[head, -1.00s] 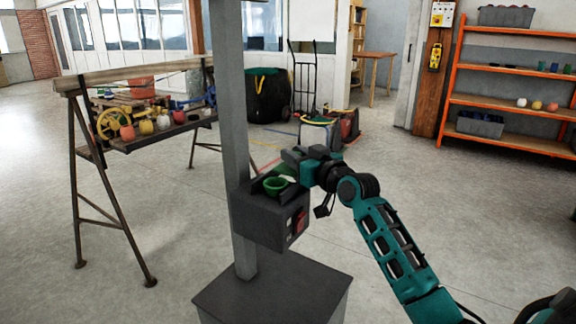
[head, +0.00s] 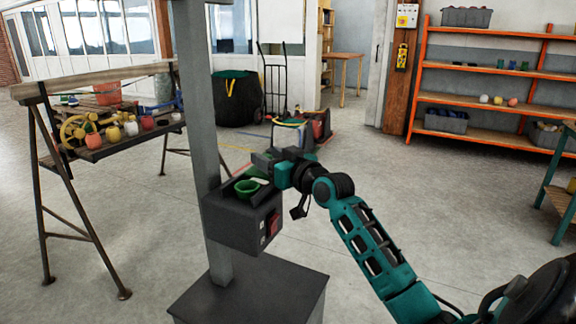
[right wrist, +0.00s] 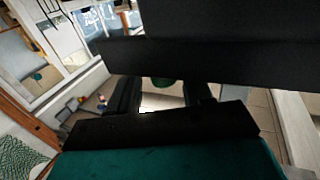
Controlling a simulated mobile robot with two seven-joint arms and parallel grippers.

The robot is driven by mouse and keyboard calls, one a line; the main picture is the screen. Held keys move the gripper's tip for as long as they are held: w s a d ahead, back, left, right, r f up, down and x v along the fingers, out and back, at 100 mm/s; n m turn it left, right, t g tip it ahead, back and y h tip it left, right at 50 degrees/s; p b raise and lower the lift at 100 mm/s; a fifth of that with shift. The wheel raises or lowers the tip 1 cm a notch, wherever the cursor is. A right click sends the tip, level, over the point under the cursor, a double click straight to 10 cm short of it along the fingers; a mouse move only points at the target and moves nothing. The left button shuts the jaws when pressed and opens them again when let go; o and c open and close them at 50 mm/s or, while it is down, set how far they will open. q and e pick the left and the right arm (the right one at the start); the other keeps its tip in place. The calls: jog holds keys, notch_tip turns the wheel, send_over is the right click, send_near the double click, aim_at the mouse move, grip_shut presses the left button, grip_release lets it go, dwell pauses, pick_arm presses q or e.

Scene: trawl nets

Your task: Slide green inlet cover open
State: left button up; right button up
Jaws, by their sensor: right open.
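A dark grey box (head: 230,222) is mounted on a grey post. A green cup-shaped piece (head: 246,188) sits on its top, and a smaller green patch (head: 257,172) shows behind it, partly hidden by my gripper. I cannot tell which of these is the inlet cover. My right gripper (head: 266,161) is open at the box's top rear, close to the green parts; contact cannot be made out. In the right wrist view, dark gripper parts fill much of the picture, and a bit of green (right wrist: 165,83) shows between them. My left gripper is not in view.
The grey post (head: 205,120) rises beside the box from a dark pedestal (head: 250,292). A trestle rack (head: 100,85) with several coloured floats stands at left. Orange shelves (head: 480,98) stand at the back right. The floor right of my right arm is largely clear.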

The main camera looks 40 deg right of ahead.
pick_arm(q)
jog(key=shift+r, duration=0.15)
pick_arm(e)
jog(key=s, duration=1.2)
jog(key=shift+r, duration=0.15)
